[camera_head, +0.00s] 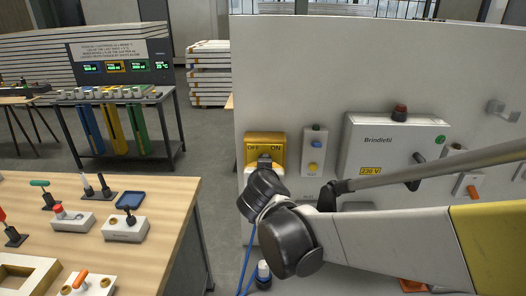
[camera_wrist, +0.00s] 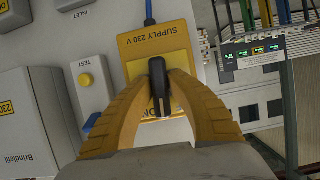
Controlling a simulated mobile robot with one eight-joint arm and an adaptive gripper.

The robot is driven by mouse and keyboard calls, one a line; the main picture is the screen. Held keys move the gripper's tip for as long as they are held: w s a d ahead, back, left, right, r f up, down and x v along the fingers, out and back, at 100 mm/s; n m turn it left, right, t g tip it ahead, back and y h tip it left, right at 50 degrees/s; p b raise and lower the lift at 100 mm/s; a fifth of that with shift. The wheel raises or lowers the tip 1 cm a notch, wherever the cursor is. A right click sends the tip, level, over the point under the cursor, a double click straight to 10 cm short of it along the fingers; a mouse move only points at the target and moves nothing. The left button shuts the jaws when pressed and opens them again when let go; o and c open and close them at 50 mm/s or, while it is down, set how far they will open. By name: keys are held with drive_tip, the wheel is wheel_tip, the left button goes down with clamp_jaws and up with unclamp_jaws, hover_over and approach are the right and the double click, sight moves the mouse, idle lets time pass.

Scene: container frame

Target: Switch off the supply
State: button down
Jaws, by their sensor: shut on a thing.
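The yellow supply switch box (camera_head: 252,140) is on the grey panel, with OFF on the left and ON on the right of its face in the head view. In the wrist view its yellow plate (camera_wrist: 155,42) reads "SUPPLY 230 V". A black switch handle (camera_wrist: 158,80) stands out from the plate. My gripper (camera_wrist: 160,90) has its two yellow fingers closed on the handle, one on each side. In the head view my gripper (camera_head: 264,163) is at the box's lower edge and my wrist hides the handle. The handle's exact setting is hard to tell.
A box with blue and yellow buttons (camera_head: 314,155) is close on the right. A wooden bench (camera_head: 170,195) with several small switches stands at the left. A blue cable (camera_wrist: 149,12) meets the supply box.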

drive_tip(key=n+h+b, duration=0.1)
drive_tip(key=n+h, duration=0.1)
drive_tip(key=n, duration=0.1)
drive_tip(key=shift+f+n+h, duration=0.15)
drive_tip(key=shift+n+h, duration=0.15)
drive_tip(key=shift+h, duration=0.1)
drive_tip(key=shift+d+n+h+b, duration=0.1)
drive_tip(key=shift+n+h+b, duration=0.6)
drive_tip(key=shift+n, duration=0.6)
drive_tip(key=c, duration=1.3)
unclamp_jaws()
drive_tip(key=shift+d, duration=0.1)
